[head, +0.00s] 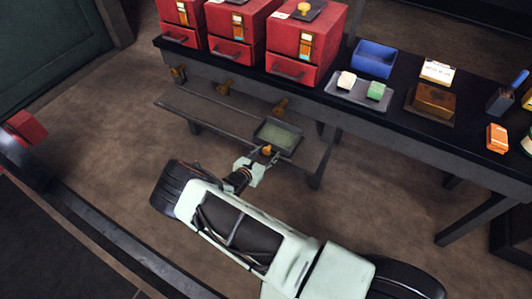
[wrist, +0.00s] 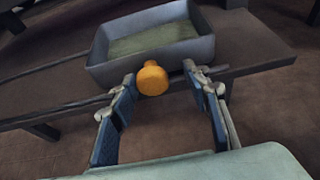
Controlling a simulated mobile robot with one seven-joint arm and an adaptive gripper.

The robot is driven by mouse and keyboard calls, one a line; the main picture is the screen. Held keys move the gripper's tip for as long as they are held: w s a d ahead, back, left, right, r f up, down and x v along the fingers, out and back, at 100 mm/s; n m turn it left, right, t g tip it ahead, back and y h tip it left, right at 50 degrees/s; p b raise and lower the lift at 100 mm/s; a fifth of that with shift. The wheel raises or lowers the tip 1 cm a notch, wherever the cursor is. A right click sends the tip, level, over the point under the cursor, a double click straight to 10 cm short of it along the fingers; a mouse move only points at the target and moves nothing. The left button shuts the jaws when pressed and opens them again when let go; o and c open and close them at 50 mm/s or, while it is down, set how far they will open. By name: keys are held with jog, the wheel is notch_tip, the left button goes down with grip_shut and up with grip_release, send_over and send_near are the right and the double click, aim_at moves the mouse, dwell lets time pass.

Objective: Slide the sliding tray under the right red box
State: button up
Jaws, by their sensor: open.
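The sliding tray (head: 278,136) is a grey open tray with a greenish floor, on a low shelf below the bench, under the right red box (head: 305,38). In the wrist view the tray (wrist: 195,48) has an orange-yellow knob (wrist: 152,79) on its near side. My gripper (head: 262,158) is at the tray's near side. In the wrist view my open gripper (wrist: 155,88) has its blue-padded fingers on either side of the knob, with gaps beside it. I cannot tell whether a finger touches the tray wall.
Two more red boxes (head: 232,30) (head: 181,20) stand to the left on the bench. A blue bin (head: 375,59), a plate with two small blocks (head: 360,94) and a brown block (head: 434,101) sit to the right. The shelf (head: 190,104) is clear left of the tray.

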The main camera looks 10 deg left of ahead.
jog(key=shift+a, duration=0.1)
jog(key=shift+s+a+r, duration=0.1)
jog(key=shift+r, duration=0.05)
jog(key=v, duration=1.1)
jog(key=shift+s, duration=0.35)
jog(key=shift+r, duration=0.1)
